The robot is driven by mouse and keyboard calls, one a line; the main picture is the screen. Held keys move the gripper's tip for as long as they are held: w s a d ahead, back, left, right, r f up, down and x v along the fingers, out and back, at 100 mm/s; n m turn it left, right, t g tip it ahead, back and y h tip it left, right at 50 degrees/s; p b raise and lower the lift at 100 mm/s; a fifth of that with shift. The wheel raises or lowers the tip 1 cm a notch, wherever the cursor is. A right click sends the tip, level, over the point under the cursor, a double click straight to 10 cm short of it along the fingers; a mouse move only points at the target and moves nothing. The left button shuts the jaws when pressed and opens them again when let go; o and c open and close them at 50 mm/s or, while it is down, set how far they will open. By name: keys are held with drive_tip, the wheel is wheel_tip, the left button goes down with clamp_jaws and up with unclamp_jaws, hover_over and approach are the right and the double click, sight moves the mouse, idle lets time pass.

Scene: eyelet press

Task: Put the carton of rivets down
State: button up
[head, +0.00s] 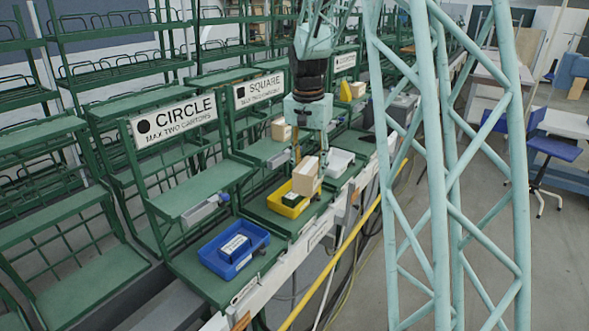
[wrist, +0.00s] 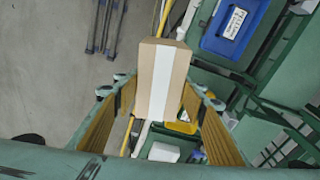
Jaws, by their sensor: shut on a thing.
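A tan carton (head: 306,177) with a pale band is held upright between the fingers of my gripper (head: 311,148). In the wrist view the carton (wrist: 162,82) fills the gap between the two tan finger pads of my gripper (wrist: 160,105). In the head view the carton appears over the yellow tray (head: 275,203). I cannot tell whether its bottom touches the tray. A small green-and-white item (head: 291,199) lies in that tray. In the wrist view the yellow tray (wrist: 181,127) is mostly hidden.
A blue tray (head: 262,237) with a labelled box stands under the CIRCLE sign (head: 175,119). Another tan carton (head: 281,130) sits on the shelf below the SQUARE sign (head: 259,91). A white tray (head: 341,158) is to the right. A yellow rail (head: 330,268) runs along the front.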

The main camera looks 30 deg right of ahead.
drive_tip(key=s+d+f+n+b, duration=0.1)
drive_tip(key=s+d+f+b, duration=0.1)
drive_tip(key=s+d, duration=0.5)
drive_tip(key=s+d+f+n+b, duration=0.1)
drive_tip(key=s+d+f+b, duration=0.2)
drive_tip(key=s+d, duration=0.5)
drive_tip(key=shift+s+d+b, duration=0.3)
drive_tip(key=shift+d+b, duration=0.55)
drive_tip(key=shift+d, duration=2.95)
drive_tip(key=shift+w+d, duration=0.1)
drive_tip(key=shift+d, duration=0.1)
